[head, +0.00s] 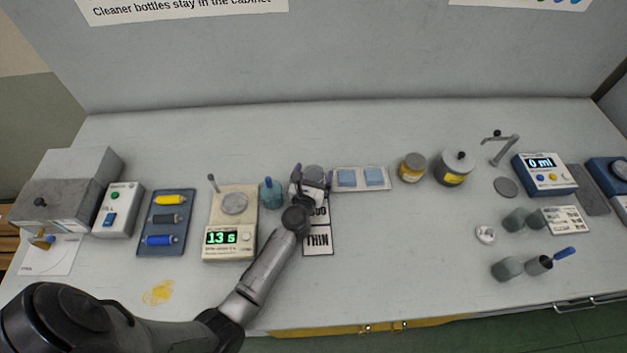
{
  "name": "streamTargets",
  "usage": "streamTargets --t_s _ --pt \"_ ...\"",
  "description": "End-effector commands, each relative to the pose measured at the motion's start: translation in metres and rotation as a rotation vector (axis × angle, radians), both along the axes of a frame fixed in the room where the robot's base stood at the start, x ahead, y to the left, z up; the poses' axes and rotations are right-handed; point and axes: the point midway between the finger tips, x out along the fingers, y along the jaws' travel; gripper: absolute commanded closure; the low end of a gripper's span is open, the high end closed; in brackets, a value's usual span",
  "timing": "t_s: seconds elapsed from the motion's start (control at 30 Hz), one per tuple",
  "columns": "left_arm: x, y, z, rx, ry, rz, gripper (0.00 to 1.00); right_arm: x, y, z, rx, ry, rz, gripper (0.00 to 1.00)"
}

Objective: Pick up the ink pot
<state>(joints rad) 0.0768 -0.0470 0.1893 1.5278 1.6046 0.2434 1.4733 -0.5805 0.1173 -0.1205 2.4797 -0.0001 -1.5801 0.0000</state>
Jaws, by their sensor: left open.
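My left gripper (312,178) is open over the back of the table, at the top of a card marked THIN (318,238). A grey rounded object (314,170) shows at its fingertips, partly hidden by them; I cannot tell what it is or whether they touch it. Farther right stand a small yellow jar with a grey top (411,167) and a larger grey lidded pot with a yellow label (454,168). Both are upright and apart from the gripper. I cannot tell for sure which is the ink pot. My right gripper is not in view.
A tray with blue pads (361,187) is close at right. The front middle table is clear.

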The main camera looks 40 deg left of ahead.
Motion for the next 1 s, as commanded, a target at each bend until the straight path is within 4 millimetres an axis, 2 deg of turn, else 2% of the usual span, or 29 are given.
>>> streamTargets --t_s 0.23,0.8,1.0 --pt "0.0006 0.0005 -0.0004 0.0 0.001 0.0 0.08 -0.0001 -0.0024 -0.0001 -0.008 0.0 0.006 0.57" --pt "0.0003 0.0003 -0.0004 0.0 0.001 0.0 0.63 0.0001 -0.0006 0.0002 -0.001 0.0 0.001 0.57" --pt "0.0005 0.0003 0.0001 0.0 0.0 0.0 0.65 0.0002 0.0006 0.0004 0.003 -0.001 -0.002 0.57"
